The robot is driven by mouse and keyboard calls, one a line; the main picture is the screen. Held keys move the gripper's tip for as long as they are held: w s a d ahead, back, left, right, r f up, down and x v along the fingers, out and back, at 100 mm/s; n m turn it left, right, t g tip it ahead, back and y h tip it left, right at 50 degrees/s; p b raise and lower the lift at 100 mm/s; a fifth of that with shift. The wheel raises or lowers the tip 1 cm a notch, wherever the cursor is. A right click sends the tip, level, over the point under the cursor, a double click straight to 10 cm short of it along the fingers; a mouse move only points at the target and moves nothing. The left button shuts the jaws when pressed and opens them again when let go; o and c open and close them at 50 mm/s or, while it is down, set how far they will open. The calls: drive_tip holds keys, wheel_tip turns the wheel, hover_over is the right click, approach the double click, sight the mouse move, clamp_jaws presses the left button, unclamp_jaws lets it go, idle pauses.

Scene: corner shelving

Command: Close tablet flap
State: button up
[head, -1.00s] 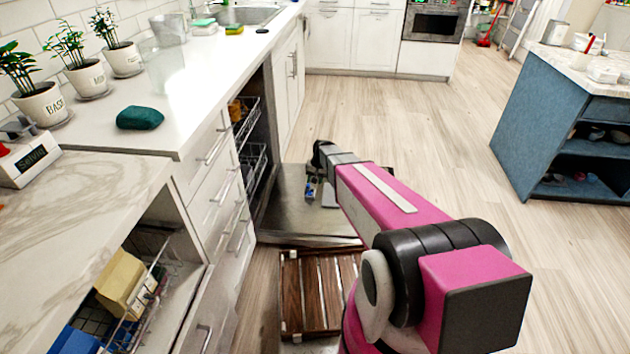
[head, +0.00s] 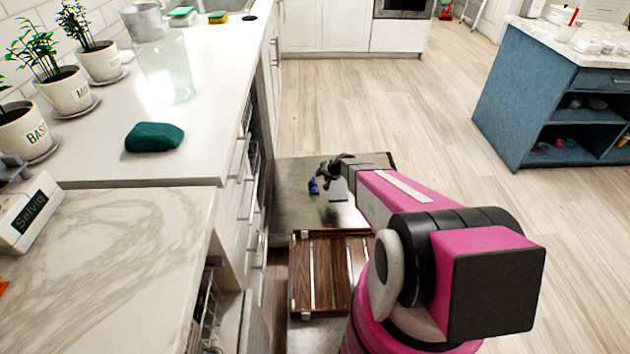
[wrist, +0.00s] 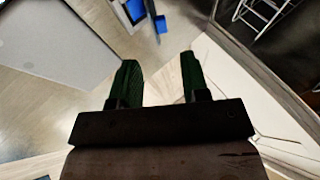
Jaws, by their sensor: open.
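The open door (head: 290,210) lies flat and low as a grey metal panel beside the left cabinets. On it, in the head view, are a small blue part (head: 313,187) and a light grey plate (head: 338,190), near my gripper (head: 338,164). In the wrist view my gripper (wrist: 161,80) is open, its green fingertips apart with nothing between them. Beyond them at the top show a dark-framed compartment (wrist: 131,12) with blue inside and a small blue piece (wrist: 160,24). Which part is the tablet flap, and its exact angle, I cannot tell.
A slatted brown wooden rack (head: 312,272) lies in front of the door. A white counter (head: 190,115) with a teal lump (head: 153,137) runs along the left. A blue island (head: 545,105) stands at the right. The floor between is clear.

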sight(313, 181)
drive_tip(key=x, duration=0.7)
drive_tip(key=shift+w+a+f, duration=0.15)
drive_tip(key=shift+a+f, duration=0.05)
drive_tip(key=shift+a, duration=0.05)
